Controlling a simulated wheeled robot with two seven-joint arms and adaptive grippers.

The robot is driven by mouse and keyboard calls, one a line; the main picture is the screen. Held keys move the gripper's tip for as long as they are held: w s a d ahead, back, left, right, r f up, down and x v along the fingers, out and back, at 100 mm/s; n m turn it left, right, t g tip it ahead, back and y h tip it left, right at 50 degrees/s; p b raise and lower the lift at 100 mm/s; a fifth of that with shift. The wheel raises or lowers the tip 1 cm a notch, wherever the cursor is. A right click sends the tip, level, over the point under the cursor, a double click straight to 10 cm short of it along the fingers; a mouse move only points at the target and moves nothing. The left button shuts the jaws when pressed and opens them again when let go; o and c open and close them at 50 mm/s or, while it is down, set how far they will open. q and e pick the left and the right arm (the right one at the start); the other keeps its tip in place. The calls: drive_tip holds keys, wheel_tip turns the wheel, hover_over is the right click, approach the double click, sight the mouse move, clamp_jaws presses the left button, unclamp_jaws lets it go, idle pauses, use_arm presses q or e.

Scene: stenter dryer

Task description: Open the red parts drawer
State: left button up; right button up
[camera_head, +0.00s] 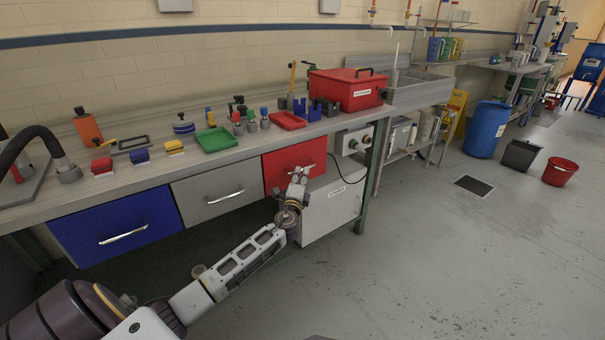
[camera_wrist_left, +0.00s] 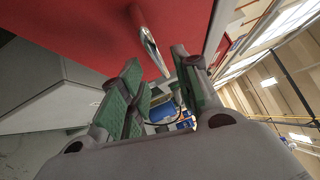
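The red parts drawer (camera_head: 285,160) is the right one of the row under the bench, and its front looks flush with its neighbours. Its red front (camera_wrist_left: 90,30) fills the top of the left wrist view, with a metal bar handle (camera_wrist_left: 150,45) standing out from it. My left gripper (camera_head: 299,173) is in front of the drawer and hides part of it. In the left wrist view its green-padded fingers (camera_wrist_left: 158,70) are spread, with the handle's near end showing in the gap. I cannot tell whether they touch it. My right gripper is not in view.
A grey drawer (camera_head: 220,193) and a blue drawer (camera_head: 118,228) sit to the left. A light grey cabinet (camera_head: 330,208) stands below right of the red drawer, beside a bench leg (camera_head: 370,180). The bench top holds a red toolbox (camera_head: 346,90) and small parts.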

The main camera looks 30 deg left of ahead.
use_arm(q)
drive_tip(key=x, duration=0.3)
drive_tip(key=shift+w+a+b, duration=0.15)
drive_tip(key=shift+w+b, duration=0.1)
drive_tip(key=shift+b, duration=0.05)
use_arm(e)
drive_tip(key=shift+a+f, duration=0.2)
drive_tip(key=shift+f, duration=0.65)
use_arm(q)
clamp_jaws()
